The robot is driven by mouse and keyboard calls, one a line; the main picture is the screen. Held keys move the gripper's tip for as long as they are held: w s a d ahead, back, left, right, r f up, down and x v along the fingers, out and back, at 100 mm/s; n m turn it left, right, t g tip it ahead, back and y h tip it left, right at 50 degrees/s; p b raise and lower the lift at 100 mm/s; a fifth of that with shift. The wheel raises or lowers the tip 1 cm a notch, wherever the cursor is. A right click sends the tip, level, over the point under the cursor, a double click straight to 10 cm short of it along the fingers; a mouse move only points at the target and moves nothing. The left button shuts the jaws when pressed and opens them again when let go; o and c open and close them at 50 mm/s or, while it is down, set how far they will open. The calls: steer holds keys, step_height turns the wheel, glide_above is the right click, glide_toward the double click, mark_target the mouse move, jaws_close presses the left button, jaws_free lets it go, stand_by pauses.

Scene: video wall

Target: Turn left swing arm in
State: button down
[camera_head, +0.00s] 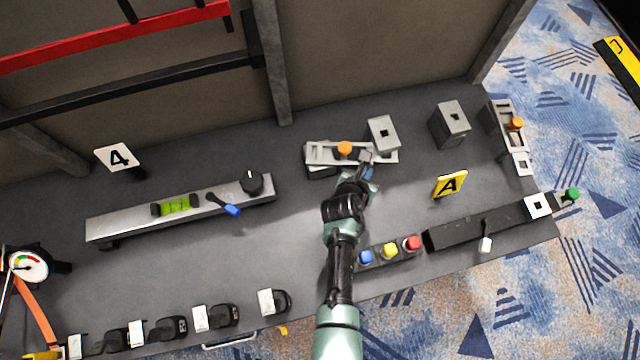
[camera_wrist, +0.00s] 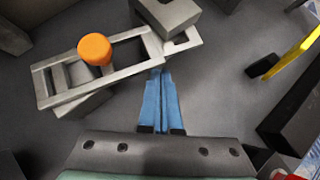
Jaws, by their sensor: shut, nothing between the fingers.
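The left swing arm (camera_head: 322,152) is a flat grey slotted frame with an orange knob (camera_head: 344,149). It lies crosswise over a low grey base, with its right part by an upright grey block (camera_head: 383,133). In the wrist view the swing arm (camera_wrist: 122,64) runs from lower left to upper right, its orange knob (camera_wrist: 95,49) left of centre. My gripper (camera_head: 367,158) is at the near side of the arm's right part. Its blue fingers (camera_wrist: 160,75) are shut and empty, tips at the frame's near edge; I cannot tell whether they touch.
A second slotted arm with an orange knob (camera_head: 516,123) stands at the board's right edge, near another grey block (camera_head: 450,124). A yellow A sign (camera_head: 450,184) is right of my gripper. Coloured buttons (camera_head: 390,250) and a black bar (camera_head: 470,232) lie nearer. Bare board surrounds the left arm's left end.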

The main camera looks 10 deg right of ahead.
steer(key=shift+w+d, duration=0.3)
steer(key=shift+w, duration=0.2)
steer(key=shift+w+d, duration=0.3)
steer(key=shift+w, duration=0.2)
